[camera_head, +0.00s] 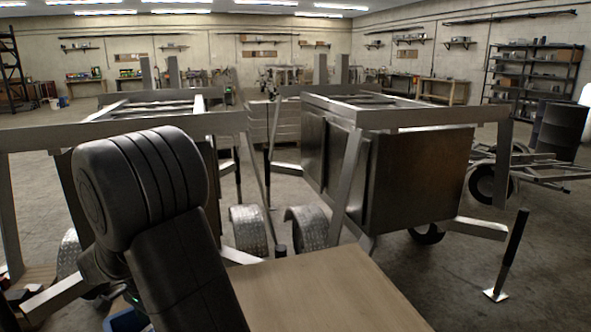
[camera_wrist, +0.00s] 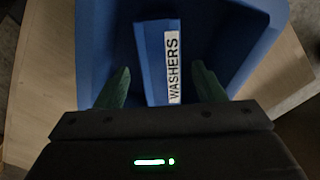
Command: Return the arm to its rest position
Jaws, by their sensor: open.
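My gripper (camera_wrist: 155,90) shows in the wrist view with its two green fingers apart. The fingers point at a blue bin (camera_wrist: 240,30) with a white label reading "WASHERS". A raised blue front piece carrying the label lies between the fingers in the picture; I cannot tell whether they touch it. My dark arm (camera_head: 150,210) fills the lower left of the head view, bent over with its forearm reaching down. My gripper is hidden in the head view. A bit of the blue bin (camera_head: 126,320) shows at the bottom edge beside my arm.
A wooden tabletop (camera_head: 310,290) lies at the lower middle, its visible part clear. Two aluminium trailers stand close beyond it, one at right (camera_head: 420,170) and one behind my arm (camera_head: 175,105). A dark post (camera_head: 512,250) stands at right. Open floor (camera_head: 440,275) lies right.

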